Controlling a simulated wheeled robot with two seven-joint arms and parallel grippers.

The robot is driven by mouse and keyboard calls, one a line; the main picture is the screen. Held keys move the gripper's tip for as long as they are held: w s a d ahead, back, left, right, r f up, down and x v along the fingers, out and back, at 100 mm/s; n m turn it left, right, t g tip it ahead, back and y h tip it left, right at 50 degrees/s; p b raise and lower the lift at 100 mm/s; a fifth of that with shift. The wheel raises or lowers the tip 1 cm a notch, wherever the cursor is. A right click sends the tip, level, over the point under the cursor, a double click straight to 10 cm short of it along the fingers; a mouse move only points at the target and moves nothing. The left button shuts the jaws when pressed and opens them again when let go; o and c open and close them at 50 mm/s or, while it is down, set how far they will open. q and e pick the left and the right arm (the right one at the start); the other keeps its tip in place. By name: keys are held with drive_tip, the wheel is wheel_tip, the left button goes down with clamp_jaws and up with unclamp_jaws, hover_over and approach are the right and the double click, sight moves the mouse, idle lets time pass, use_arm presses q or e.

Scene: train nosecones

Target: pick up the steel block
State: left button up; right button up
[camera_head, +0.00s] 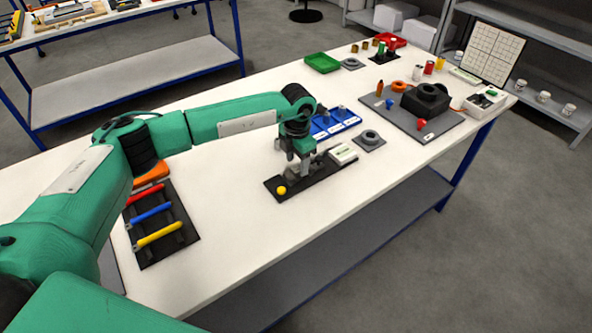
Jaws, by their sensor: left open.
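My left gripper (299,167) points down over a dark tray (320,179) near the middle of the table. Its jaws are open. A small grey metallic piece (293,171) shows low between and beside the fingers; it looks like the steel block, but the fingers hide much of it. I cannot tell whether the fingers touch it. A yellow ball (281,190) sits at the tray's near left end. My right gripper is not in view.
A blue tray (335,123), a white box (343,153) and a grey plate with a ring (370,140) lie close behind and right. A rack of coloured-handled tools (158,222) lies at left. The white table (235,240) is clear in front.

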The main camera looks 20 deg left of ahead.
use_arm(q)
wheel_tip(320, 180, down, 3)
drive_tip(key=shift+r, duration=0.15)
drive_tip(key=c, duration=0.9)
clamp_jaws()
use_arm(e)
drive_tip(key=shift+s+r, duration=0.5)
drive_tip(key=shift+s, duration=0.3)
